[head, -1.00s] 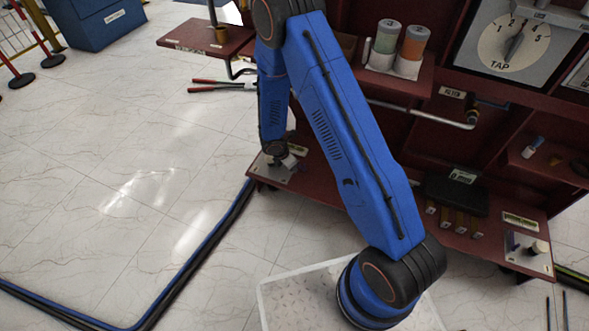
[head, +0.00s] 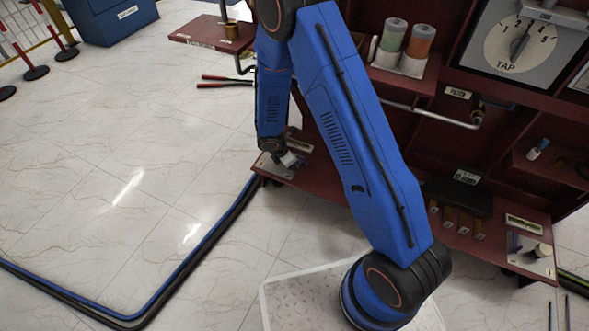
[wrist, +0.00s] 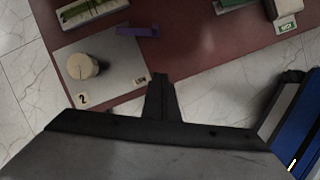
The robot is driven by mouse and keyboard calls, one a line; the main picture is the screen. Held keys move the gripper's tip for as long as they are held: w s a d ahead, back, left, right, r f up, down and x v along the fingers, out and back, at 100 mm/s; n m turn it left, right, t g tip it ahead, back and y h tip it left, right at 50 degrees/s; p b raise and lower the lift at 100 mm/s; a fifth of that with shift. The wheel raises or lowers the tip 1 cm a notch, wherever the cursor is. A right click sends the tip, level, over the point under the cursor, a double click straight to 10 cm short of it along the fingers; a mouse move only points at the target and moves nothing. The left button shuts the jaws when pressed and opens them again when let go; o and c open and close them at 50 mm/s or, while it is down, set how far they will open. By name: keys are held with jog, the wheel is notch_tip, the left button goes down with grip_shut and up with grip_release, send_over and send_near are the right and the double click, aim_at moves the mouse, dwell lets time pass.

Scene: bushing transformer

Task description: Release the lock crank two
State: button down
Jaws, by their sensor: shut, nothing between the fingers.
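In the wrist view, a grey plate (wrist: 112,72) marked "2" lies on the dark red shelf. A cream round knob (wrist: 81,66) with a thin dark line on top stands on it. A purple bar (wrist: 137,31), which looks like the lock crank, lies at the plate's far edge. My gripper (wrist: 160,78) is shut and empty, its tips just right of the plate's small label and nearer the camera than the purple bar. It appears apart from both bar and knob. In the head view, the plate (head: 266,168) is partly hidden by my arm.
A labelled strip (wrist: 92,10) lies beyond the plate. Another plate (head: 530,256) with a knob is at the shelf's right end. A black case (head: 458,195) stands between.

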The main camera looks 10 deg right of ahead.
jog(key=shift+s+d+v, duration=0.15)
jog(key=shift+v, duration=1.05)
jog(key=shift+s+d+v, duration=0.1)
jog(key=shift+s+v, duration=0.1)
jog(key=shift+v, duration=1)
jog(key=s+d+r+m, duration=0.3)
jog(key=d+r+m, duration=0.1)
jog(key=r, duration=0.6)
jog(key=s+d+r+m, duration=0.3)
jog(key=d+r+m, duration=0.1)
jog(key=r, duration=0.5)
jog(key=s+d+r+m, duration=0.3)
jog(key=d+r+m, duration=0.1)
jog(key=r, duration=0.6)
jog(key=s+r+m+t+y, duration=0.1)
jog(key=s+r+m, duration=0.2)
jog(key=s, duration=0.5)
jog(key=s+d+r+m+t+y, duration=0.1)
jog(key=s+r+m, duration=0.3)
jog(key=s, duration=0.3)
jog(key=s+r+m+t+y, duration=0.1)
jog(key=s+r+m+y, duration=0.1)
jog(key=s+r, duration=0.4)
jog(key=s+m, duration=0.1)
jog(key=s, duration=0.1)
jog(key=shift+s+d, duration=0.2)
jog(key=shift+s, duration=0.15)
